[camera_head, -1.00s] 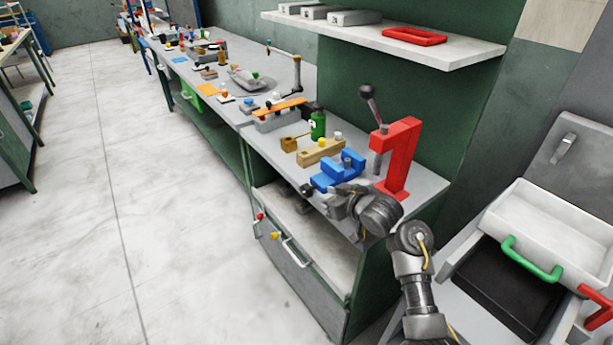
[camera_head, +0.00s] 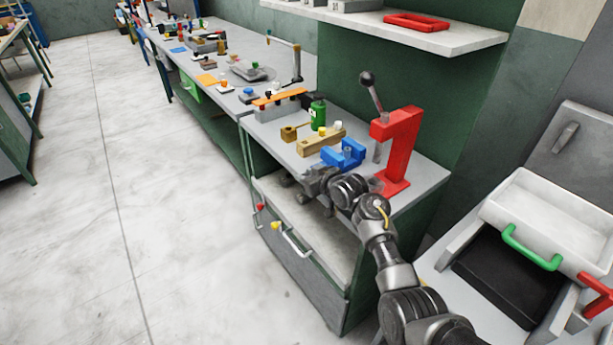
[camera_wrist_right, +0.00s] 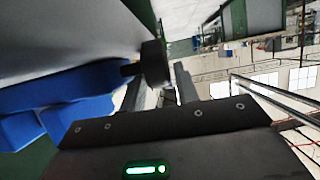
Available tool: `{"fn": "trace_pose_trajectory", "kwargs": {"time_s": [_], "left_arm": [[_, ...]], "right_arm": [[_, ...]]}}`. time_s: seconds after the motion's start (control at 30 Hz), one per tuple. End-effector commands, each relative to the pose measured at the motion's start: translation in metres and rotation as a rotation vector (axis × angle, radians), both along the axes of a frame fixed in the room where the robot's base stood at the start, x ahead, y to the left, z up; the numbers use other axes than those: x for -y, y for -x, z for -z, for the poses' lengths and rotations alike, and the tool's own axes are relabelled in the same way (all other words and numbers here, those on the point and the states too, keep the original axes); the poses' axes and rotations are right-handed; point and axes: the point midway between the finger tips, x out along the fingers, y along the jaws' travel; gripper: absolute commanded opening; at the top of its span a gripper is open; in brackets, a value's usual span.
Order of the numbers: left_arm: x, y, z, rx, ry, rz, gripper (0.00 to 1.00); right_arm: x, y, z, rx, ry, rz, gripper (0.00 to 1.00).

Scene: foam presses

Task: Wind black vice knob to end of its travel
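The blue vice (camera_head: 345,152) stands on the bench top, left of the red press. In the right wrist view the vice (camera_wrist_right: 60,96) fills the left side, and its round black knob (camera_wrist_right: 154,62) sticks out towards the fingers. My right gripper (camera_head: 312,180) is at the vice's front side, near the bench's front edge, and covers the knob in the head view. In the right wrist view its two fingers (camera_wrist_right: 160,88) are apart, with the knob at the gap between their tips. I cannot tell whether they touch it. My left gripper is not in view.
The red press (camera_head: 398,150) with a raised lever stands close to my right arm. An open shelf and drawer (camera_head: 305,262) lie below the bench top. The floor at left is clear.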

Motion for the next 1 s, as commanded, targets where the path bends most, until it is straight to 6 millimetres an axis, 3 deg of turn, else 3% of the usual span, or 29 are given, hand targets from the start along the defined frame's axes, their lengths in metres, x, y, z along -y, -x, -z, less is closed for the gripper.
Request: {"fn": "trace_pose_trajectory", "kwargs": {"time_s": [0.3,0.53,0.63,0.9,1.0], "left_arm": [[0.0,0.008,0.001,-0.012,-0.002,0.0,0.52],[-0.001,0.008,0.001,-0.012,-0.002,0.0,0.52],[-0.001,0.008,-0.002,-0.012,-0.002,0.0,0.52],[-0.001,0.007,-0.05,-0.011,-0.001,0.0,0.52],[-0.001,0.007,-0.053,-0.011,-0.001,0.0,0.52]], "right_arm": [[-0.001,-0.001,0.001,0.0,0.0,0.0,0.31],[-0.001,-0.001,0.001,0.0,0.0,0.0,0.01],[-0.001,-0.002,-0.001,-0.004,0.003,0.0,0.0],[-0.005,-0.007,-0.012,-0.187,0.139,-0.003,0.0],[-0.006,-0.008,-0.004,-0.282,0.206,-0.003,0.0]]}}
